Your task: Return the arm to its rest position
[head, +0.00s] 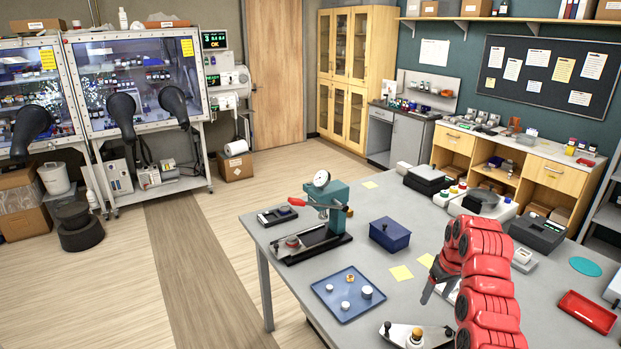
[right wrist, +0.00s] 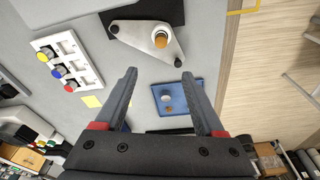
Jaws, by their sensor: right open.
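My right arm, red and jointed, reaches in from the lower right of the head view over the grey table (head: 285,228). Its gripper (head: 432,288) points down and to the left, with one grey finger showing plainly. In the right wrist view both fingers of the gripper (right wrist: 158,76) are spread wide, with nothing between them. Beyond the fingertips are a metal plate (right wrist: 136,37) with an orange-topped knob (right wrist: 160,38) and a blue tray (right wrist: 180,92) with small round pieces. My left gripper does not show.
The blue tray (head: 349,293), a press with a dial (head: 328,200), a blue box (head: 390,234) and a red tray (head: 588,312) stand on the table. The metal plate (head: 433,337) lies close by the arm. Glove boxes (head: 138,80) stand at the back left; open floor lies left.

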